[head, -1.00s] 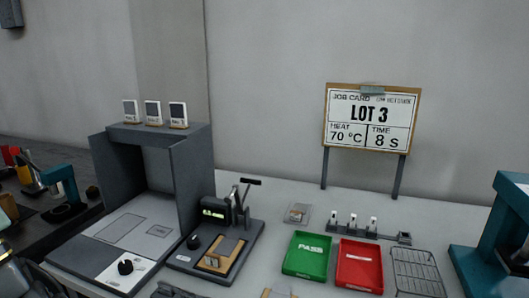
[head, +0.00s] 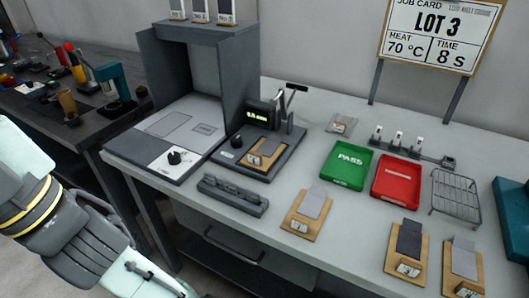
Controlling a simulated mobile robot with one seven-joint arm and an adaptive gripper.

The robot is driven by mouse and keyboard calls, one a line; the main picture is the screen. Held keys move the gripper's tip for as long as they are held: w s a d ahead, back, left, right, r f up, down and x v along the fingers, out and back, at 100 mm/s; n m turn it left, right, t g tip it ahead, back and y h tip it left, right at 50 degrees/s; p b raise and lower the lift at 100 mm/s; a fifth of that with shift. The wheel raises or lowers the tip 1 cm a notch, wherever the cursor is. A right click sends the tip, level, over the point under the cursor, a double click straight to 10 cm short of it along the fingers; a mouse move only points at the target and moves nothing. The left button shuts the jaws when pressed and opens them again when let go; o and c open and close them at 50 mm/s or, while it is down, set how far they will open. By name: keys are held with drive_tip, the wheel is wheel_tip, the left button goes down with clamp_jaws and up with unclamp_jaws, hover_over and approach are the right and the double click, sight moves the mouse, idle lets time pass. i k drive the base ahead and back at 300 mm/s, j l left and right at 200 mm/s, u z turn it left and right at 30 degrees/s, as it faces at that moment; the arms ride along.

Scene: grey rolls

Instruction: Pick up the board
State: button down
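Several small wooden boards with grey plates are in the head view. One board (head: 300,225) lies near the middle of the bench front, with a light grey plate and a small label. A second board (head: 404,258) with a dark plate lies to its right. A third board (head: 462,277) with a grey plate lies at the far right front. Another board (head: 263,157) sits on the dark lever fixture. I cannot tell which one the task means. My arm shows at the lower left, apart from the boards; my gripper's fingers are not in view.
A grey hooded station (head: 208,33) stands behind left, beside the lever fixture (head: 232,158). A dark slotted rack (head: 232,196) lies at the front edge. Green PASS tray (head: 347,180), red tray (head: 396,190) and wire rack (head: 456,196) stand behind the boards. Bare bench separates them.

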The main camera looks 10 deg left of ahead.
sight(260, 157)
drive_tip(key=i+l+u, duration=0.65)
drive_tip(key=l+u, duration=0.25)
